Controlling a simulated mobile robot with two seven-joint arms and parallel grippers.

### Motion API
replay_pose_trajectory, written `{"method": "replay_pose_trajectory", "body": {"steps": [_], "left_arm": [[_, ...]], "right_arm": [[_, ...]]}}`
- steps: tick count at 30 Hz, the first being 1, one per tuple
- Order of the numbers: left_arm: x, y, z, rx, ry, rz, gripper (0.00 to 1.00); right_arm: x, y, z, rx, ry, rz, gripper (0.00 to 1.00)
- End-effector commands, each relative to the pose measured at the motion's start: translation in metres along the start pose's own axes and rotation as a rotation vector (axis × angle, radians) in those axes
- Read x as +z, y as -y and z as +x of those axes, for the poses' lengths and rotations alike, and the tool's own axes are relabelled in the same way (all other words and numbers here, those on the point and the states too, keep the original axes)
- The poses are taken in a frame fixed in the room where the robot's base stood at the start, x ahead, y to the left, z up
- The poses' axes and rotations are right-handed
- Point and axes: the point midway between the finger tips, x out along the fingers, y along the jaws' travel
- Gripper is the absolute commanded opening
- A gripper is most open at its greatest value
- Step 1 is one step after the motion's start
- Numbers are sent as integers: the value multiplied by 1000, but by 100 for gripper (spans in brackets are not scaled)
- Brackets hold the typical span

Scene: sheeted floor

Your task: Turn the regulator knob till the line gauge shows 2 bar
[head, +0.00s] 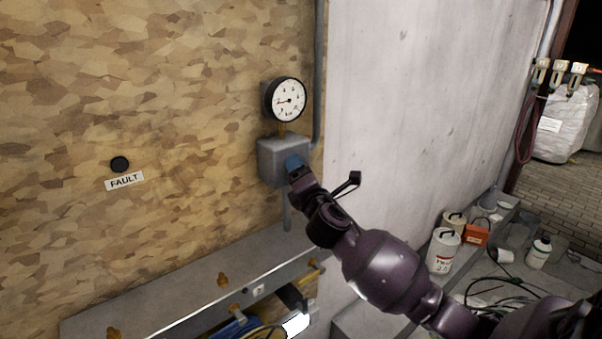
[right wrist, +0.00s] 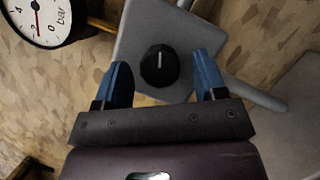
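The regulator is a grey box (head: 270,158) on the board wall, with the round white line gauge (head: 289,99) above it. The gauge's red needle points left in the head view; I cannot read its exact value. The gauge (right wrist: 45,14) is cut off at the upper left of the right wrist view. The black regulator knob (right wrist: 159,66) has a white mark pointing up in that view; in the head view it is hidden by my gripper. My right gripper (head: 294,163) is at the box. Its blue fingers (right wrist: 162,76) are open on either side of the knob, with gaps. My left gripper is out of view.
A black button (head: 120,164) above a FAULT label (head: 124,181) is on the board at left. A grey ledge (head: 170,285) with brass fittings runs below the regulator. A pipe (head: 318,70) stands right of the gauge. Cans (head: 443,250) and cables lie at lower right.

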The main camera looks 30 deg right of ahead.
Motion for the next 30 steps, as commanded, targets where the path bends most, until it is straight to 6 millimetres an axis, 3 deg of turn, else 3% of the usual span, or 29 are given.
{"method": "replay_pose_trajectory", "body": {"steps": [10,21,30], "left_arm": [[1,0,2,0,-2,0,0],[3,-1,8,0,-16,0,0],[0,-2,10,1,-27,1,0]], "right_arm": [[-1,1,-12,0,-1,0,65],[-1,2,-76,0,-1,1,65],[0,0,-106,0,-1,0,65]]}}
